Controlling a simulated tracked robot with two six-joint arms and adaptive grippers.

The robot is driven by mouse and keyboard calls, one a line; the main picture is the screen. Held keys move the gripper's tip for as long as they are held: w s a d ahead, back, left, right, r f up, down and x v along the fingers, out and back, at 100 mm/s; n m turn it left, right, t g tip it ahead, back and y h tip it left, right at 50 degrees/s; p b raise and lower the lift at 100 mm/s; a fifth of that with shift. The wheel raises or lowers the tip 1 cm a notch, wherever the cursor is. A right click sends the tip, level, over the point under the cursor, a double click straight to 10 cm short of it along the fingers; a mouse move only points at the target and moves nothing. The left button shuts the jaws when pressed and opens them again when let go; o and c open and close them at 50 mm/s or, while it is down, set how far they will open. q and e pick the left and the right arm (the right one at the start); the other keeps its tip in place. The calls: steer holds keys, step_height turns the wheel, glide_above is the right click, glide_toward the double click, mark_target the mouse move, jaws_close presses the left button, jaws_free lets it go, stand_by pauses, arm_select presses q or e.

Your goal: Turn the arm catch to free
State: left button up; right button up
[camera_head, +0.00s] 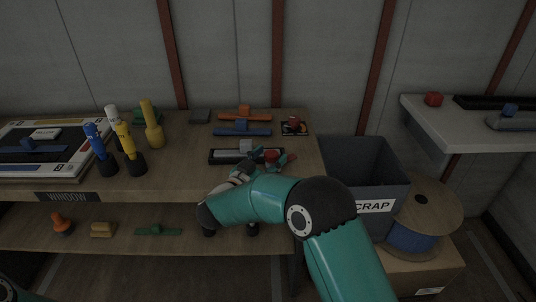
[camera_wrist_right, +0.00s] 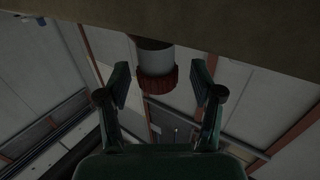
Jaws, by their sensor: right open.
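My right gripper (camera_head: 272,160) is over the front right of the bench (camera_head: 190,182), its arm hiding part of the edge. In the right wrist view, the open gripper (camera_wrist_right: 167,88) has one finger either side of a red ribbed knob (camera_wrist_right: 157,82) on a grey cylinder (camera_wrist_right: 153,56). Gaps show on both sides, so the fingers look apart from it. In the head view a small red piece (camera_head: 271,155) shows between the fingers, beside a dark tray with a pale strip (camera_head: 222,156). I cannot tell which part is the arm catch. My left gripper is out of view.
Blue (camera_head: 99,150), white and yellow upright tools stand left, by a framed window panel (camera_head: 75,168). A grey scrap bin (camera_head: 372,165) and a cable reel (camera_head: 420,205) stand right, below a pale shelf (camera_head: 455,125).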

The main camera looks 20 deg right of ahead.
steer(key=v, duration=1)
steer(key=shift+a, duration=0.35)
steer(key=shift+s, duration=0.15)
